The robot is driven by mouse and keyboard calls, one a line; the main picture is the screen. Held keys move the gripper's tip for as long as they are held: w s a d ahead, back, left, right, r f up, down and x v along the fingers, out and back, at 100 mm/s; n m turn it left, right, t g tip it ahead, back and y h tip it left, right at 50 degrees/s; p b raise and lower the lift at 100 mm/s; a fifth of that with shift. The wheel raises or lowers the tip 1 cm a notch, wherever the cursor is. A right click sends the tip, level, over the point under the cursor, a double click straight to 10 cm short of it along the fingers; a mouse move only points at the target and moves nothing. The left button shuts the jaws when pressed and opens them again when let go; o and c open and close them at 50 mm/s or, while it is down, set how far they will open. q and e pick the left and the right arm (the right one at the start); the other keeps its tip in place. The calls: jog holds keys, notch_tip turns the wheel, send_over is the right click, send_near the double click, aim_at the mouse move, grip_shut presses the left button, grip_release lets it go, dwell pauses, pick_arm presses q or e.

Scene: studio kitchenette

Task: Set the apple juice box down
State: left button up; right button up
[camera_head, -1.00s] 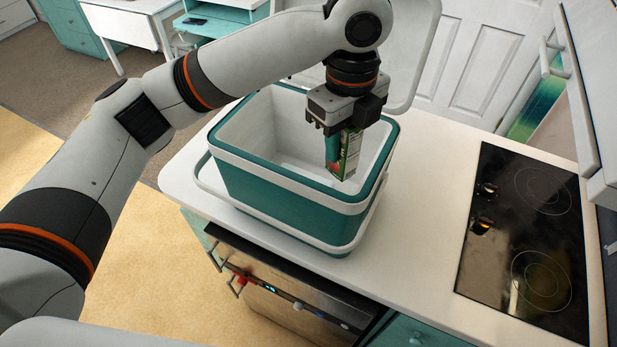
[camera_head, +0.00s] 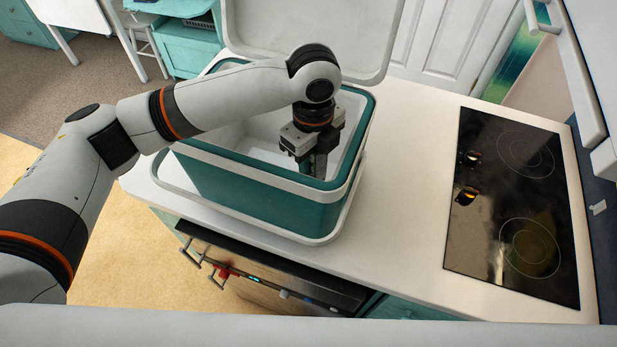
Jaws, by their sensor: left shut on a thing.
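The apple juice box (camera_head: 318,166) is a small green carton, mostly hidden behind my gripper and the near wall of the cooler. My left gripper (camera_head: 308,163) points down inside the open teal and white cooler (camera_head: 262,197) and is shut on the juice box. The box is low in the cooler, toward its right side. Whether its bottom touches the cooler floor is hidden. My right gripper is not in view.
The cooler stands on the white counter (camera_head: 405,150) with its lid (camera_head: 310,30) raised at the back. A black cooktop (camera_head: 515,205) lies to the right. The counter between them is clear. An oven front with handles is below.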

pick_arm(q)
notch_tip(320, 180, down, 8)
jog(key=shift+f+p, duration=0.2)
jog(key=shift+p, duration=0.55)
jog(key=shift+f, duration=0.4)
jog(key=shift+f, duration=0.1)
jog(key=o, duration=1.2)
notch_tip(320, 180, up, 11)
jog(key=shift+r+b, duration=0.1)
jog(key=shift+b, duration=1.1)
jog(key=shift+r, duration=0.55)
